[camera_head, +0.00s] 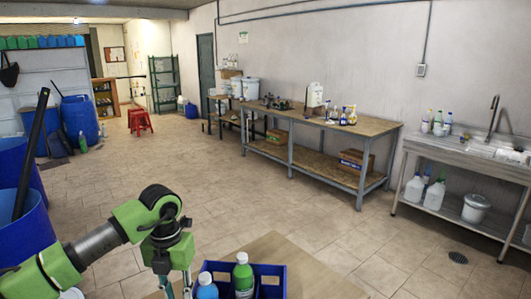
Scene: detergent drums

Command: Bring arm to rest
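My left arm comes in from the lower left, green and dark grey. Its gripper (177,284) points down at the bottom edge, just left of a blue crate. The two fingers show partly, with their tips cut off by the frame, so I cannot tell whether it is open or shut. The blue crate (272,272) stands on a table (296,256) in front of me. My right gripper is not in view.
Blue drums (79,120) stand at the left, with others nearer the left edge. A long workbench (366,128) with bottles and a sink counter (460,153) line the right wall. Red stools (140,121) stand further back. The tiled floor between is clear.

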